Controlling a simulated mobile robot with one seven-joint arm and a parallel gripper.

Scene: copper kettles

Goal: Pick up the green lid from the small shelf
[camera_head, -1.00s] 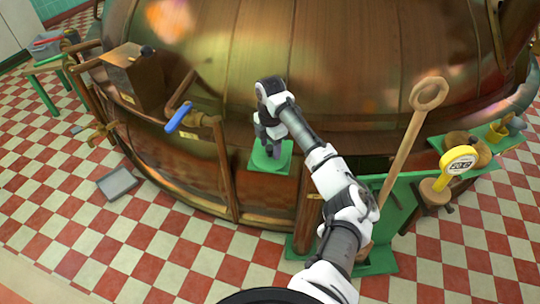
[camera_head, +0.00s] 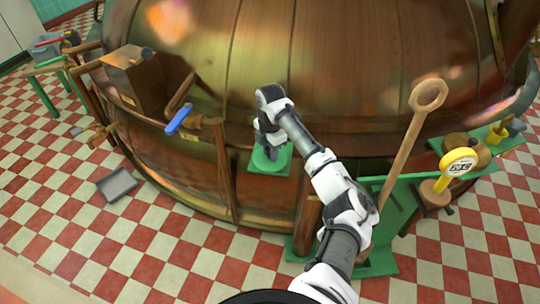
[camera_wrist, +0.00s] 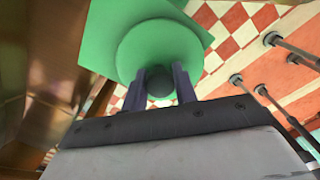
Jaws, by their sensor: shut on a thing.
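The round green lid (camera_wrist: 160,45) shows in the wrist view, with a dark round knob (camera_wrist: 160,82) at its near side. It lies against the square green small shelf (camera_wrist: 103,38), in nearly the same green. My gripper (camera_wrist: 160,88) has its two dark fingers on either side of the knob and is shut on it. In the head view my gripper (camera_head: 268,146) points down at the small shelf (camera_head: 286,153) on the side of the copper kettle. There my fingers partly cover the lid, and I cannot tell whether it is clear of the shelf.
The large copper kettle (camera_head: 350,70) rises right behind the shelf. A blue-handled lever (camera_head: 179,118) is to the left. A long wooden paddle (camera_head: 405,145) and a green bench with a yellow gauge (camera_head: 459,162) stand to the right.

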